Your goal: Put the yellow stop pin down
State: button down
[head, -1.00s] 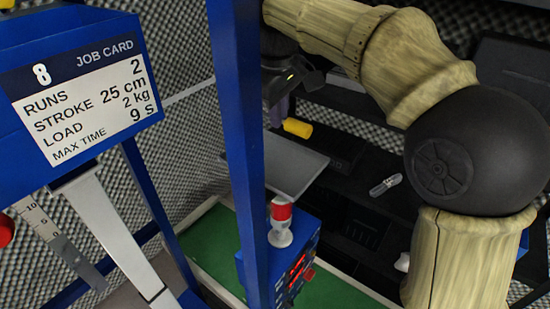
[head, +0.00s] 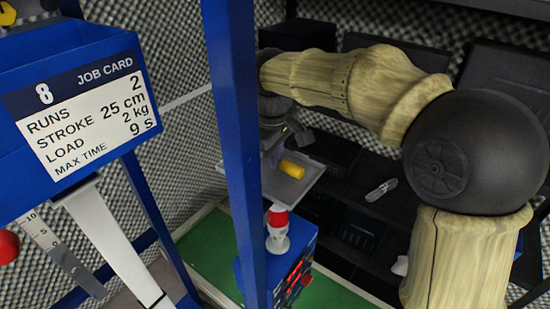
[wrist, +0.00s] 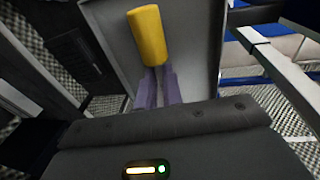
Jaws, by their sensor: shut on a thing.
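The yellow stop pin (head: 291,169) is a short plain cylinder. It shows large at the top of the wrist view (wrist: 148,35). My gripper (wrist: 158,76) is shut on the pin's near end with its two purple fingers. In the head view my gripper (head: 277,163) is partly hidden by the blue post. The pin is over a flat grey tray (head: 298,187), which also fills the space behind the pin in the wrist view (wrist: 198,50). I cannot tell whether the pin touches the tray.
A blue upright post (head: 232,130) stands in front of the tray. Below the tray is a blue control box (head: 306,255) with a red-topped lamp (head: 278,222). A blue job card holder (head: 85,95) is at left. Dark shelves (head: 350,225) stand behind.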

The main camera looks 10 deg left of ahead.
jog(key=shift+f, duration=0.85)
jog(key=c, duration=1.5)
grip_release()
jog(key=shift+f, duration=0.1)
jog(key=shift+c, duration=0.2)
notch_tip(320, 180, up, 12)
jog(key=s+b, duration=0.1)
jog(key=s, duration=0.1)
jog(key=shift+b, duration=0.4)
